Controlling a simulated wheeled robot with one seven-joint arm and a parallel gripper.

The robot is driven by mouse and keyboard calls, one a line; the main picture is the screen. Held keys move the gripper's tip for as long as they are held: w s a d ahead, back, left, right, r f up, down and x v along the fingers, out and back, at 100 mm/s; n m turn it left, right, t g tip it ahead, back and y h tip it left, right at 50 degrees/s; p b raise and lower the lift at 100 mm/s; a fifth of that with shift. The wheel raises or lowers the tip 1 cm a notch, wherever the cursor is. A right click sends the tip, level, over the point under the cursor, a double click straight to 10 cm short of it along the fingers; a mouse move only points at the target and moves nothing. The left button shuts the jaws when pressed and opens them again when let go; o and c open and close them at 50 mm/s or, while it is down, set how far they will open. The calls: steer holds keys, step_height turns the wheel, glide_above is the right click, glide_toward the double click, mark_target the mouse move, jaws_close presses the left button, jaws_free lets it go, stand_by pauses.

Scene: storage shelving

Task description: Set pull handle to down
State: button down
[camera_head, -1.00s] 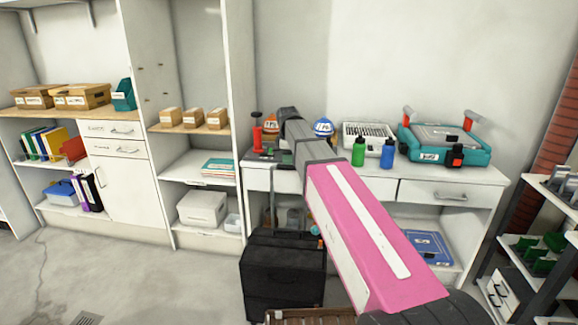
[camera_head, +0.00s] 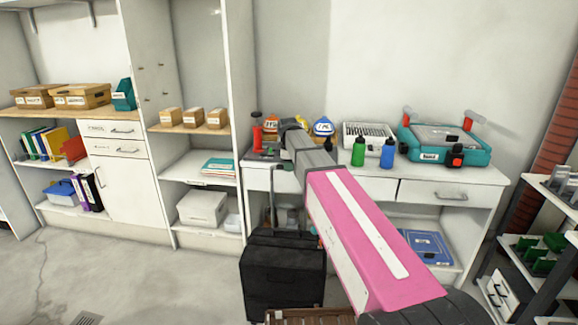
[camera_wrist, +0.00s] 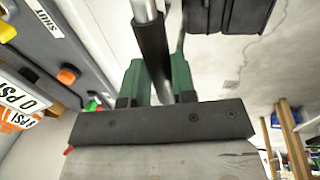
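The pull handle (camera_wrist: 150,40) shows in the wrist view as a shiny metal rod with a black sleeve. My gripper (camera_wrist: 160,76) has green fingers, one on each side of the black sleeve, and looks shut on it.
In the wrist view a grey panel with a SHUT label (camera_wrist: 45,18) and an orange knob (camera_wrist: 67,75) lies close on the left. On the counter stand a green bottle (camera_head: 358,152), a blue bottle (camera_head: 387,154) and a teal case (camera_head: 480,152). Floor at left is clear.

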step_height(320, 180, down, 28)
steer(key=shift+f, duration=0.15)
stand_by(0.3)
steer(key=shift+f, duration=0.1)
steer(key=c, duration=1.1)
jaws_free()
steer(key=shift+o, duration=0.9)
step_height(320, 180, up, 11)
steer(key=s, duration=0.2)
steer(key=shift+a+f, duration=0.15)
steer(key=shift+a, duration=0.05)
steer(key=s+d+f+m, duration=0.1)
steer(key=s+d+m, duration=0.4)
steer(key=s, duration=0.3)
steer(key=s+d+f+m+g, duration=0.1)
steer(key=s+d+f+m, duration=0.1)
steer(key=s+d+m, duration=0.3)
steer(key=s+d+f+m+g, duration=0.1)
steer(key=s+d+m, duration=0.4)
steer(key=s, duration=0.6)
steer(key=shift+s+d+f+m, duration=0.2)
steer(key=shift+d+f+m, duration=0.15)
steer(key=shift+m, duration=0.25)
